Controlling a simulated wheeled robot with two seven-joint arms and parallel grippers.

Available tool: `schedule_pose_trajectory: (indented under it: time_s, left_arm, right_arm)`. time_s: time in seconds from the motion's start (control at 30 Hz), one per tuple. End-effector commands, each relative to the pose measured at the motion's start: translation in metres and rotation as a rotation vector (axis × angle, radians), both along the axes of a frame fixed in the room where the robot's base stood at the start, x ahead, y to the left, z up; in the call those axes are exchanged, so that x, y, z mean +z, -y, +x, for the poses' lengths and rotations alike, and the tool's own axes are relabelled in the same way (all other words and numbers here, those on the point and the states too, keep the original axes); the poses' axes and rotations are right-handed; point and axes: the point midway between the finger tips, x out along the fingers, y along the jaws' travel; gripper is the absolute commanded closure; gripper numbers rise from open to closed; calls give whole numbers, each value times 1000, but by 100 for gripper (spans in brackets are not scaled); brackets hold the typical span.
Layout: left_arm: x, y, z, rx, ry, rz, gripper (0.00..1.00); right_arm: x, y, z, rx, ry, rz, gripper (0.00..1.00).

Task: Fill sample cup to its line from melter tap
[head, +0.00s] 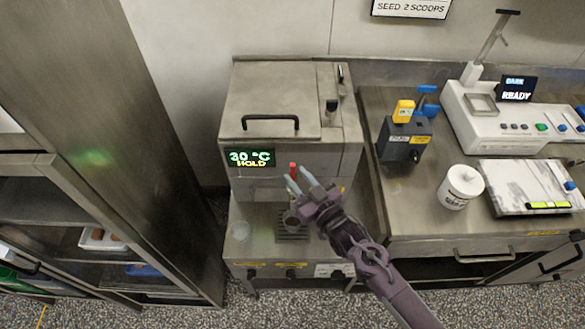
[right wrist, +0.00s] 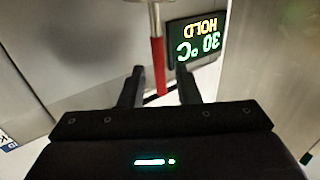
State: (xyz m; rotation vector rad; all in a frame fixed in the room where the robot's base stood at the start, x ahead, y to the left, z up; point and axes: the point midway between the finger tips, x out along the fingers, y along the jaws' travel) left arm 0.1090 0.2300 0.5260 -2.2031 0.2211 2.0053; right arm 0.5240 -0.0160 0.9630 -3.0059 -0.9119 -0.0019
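The melter (head: 270,95) is a steel box with a green display (head: 250,158) reading 30 °C HOLD. Its tap lever with a red grip (head: 293,169) is on the front; the red grip also shows in the right wrist view (right wrist: 158,65). My right gripper (head: 297,179) is open at the tap, its two fingertips apart on either side of the lever's line; contact is not visible. My left gripper is out of view.
A tall steel cabinet (head: 130,120) stands left.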

Motion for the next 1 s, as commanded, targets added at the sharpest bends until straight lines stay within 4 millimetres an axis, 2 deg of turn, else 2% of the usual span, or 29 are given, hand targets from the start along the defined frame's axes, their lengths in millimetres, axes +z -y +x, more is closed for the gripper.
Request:
schedule_pose_trajectory:
  time_s: [0.2,0.53,0.77,1.0]
  left_arm:
    - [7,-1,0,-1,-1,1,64]
    - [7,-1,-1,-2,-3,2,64]
    - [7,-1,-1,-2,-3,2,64]
    - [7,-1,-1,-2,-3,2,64]
  right_arm:
    - [1,-14,20,0,-1,-1,70]
    - [-1,-16,23,0,-2,-1,70]
    - [-1,-16,23,0,-1,-2,99]
    - [-1,-16,23,0,-1,-2,100]
